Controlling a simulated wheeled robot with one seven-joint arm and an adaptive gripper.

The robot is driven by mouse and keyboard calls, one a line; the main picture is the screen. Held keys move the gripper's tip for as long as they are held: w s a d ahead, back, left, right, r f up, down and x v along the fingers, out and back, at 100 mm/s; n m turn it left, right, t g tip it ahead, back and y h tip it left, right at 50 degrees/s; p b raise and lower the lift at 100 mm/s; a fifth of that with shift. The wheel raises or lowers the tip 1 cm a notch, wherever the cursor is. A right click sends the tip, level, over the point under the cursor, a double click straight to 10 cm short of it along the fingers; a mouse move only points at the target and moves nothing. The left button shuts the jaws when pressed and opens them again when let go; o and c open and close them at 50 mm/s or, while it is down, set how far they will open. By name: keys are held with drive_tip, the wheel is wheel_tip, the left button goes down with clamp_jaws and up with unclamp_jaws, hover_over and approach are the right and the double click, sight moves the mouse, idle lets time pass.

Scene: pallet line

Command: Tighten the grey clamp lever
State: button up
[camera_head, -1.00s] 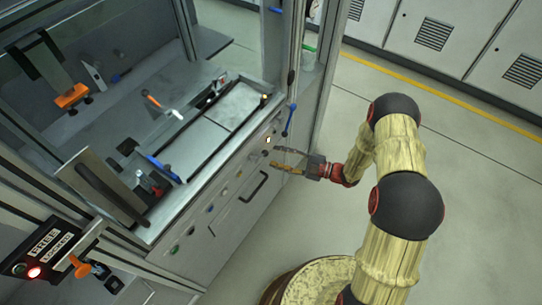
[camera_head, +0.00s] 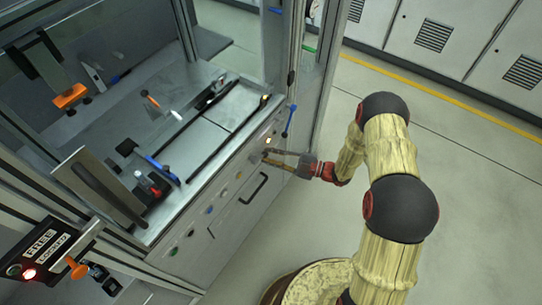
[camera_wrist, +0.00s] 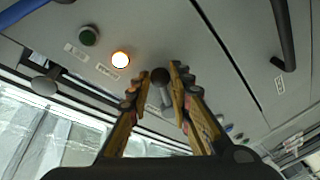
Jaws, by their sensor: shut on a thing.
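The grey clamp lever (camera_wrist: 160,77) shows in the wrist view as a dark grey knob with a short grey stem on the front panel of the machine. My gripper (camera_wrist: 161,74) has one finger on each side of it and is shut on it. In the head view my gripper (camera_head: 267,157) reaches the panel from the right, just below a lit button, and its fingers hide most of the lever there.
A FREE/LOCKED sign (camera_head: 43,250) has a red light. Floor at right is clear.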

clamp_jaws()
drive_tip(key=shift+s, duration=0.1)
idle(0.4)
